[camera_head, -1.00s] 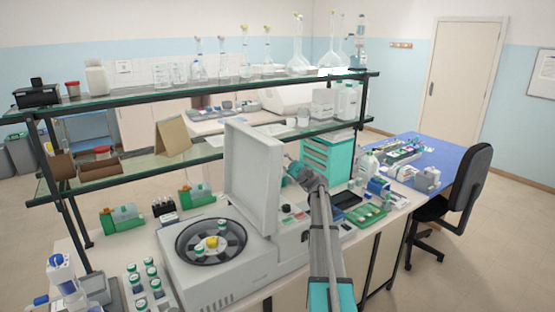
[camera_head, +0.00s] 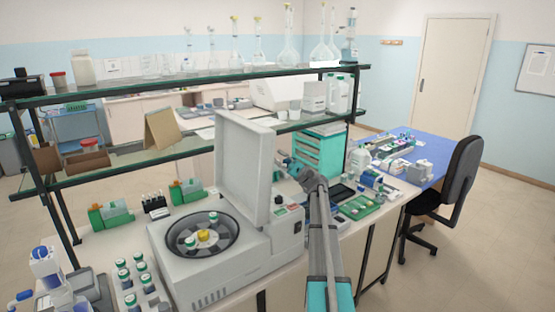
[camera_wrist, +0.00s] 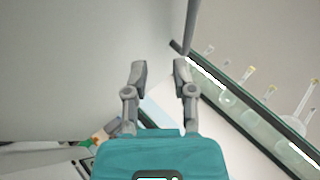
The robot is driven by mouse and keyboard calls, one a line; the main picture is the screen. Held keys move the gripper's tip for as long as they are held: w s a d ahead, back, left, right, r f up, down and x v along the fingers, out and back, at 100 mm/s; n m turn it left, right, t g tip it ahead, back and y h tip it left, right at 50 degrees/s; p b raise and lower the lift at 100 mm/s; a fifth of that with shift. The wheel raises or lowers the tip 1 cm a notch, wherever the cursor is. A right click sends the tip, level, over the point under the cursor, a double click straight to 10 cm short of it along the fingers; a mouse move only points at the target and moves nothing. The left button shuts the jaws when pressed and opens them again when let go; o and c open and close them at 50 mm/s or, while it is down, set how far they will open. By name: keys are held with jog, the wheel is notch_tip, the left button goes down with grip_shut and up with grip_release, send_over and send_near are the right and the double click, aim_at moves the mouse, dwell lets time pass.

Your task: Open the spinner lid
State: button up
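The spinner (camera_head: 215,290) is a pale grey box on the bench in the head view. Its lid (camera_head: 243,165) stands raised, nearly upright, on the right side of the bowl. The dark round rotor (camera_head: 225,238) is exposed, with a yellow centre and green-and-white capped tubes in it. My gripper is beyond the lid's right edge in the head view, partly hidden by my arm. In the wrist view its two fingers (camera_wrist: 160,68) are apart with nothing between them. A broad grey surface beside them, probably the lid (camera_wrist: 60,65), fills the left; contact cannot be told.
A two-tier glass shelf (camera_head: 120,90) with glassware runs behind the spinner. A teal drawer unit (camera_head: 320,152) stands behind my arm. A green tray (camera_head: 360,207) lies to the right. Capped tubes (camera_head: 140,280) stand at front left. A chair (camera_head: 455,180) is by the blue table.

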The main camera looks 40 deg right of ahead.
jog(key=shift+s+d+f+b, duration=0.35)
jog(key=shift+d+f+b, duration=0.1)
jog(key=shift+f+b, duration=0.3)
jog(key=shift+s+d+f+b, duration=0.4)
jog(key=shift+f+b, duration=0.2)
jog(key=shift+f, duration=0.15)
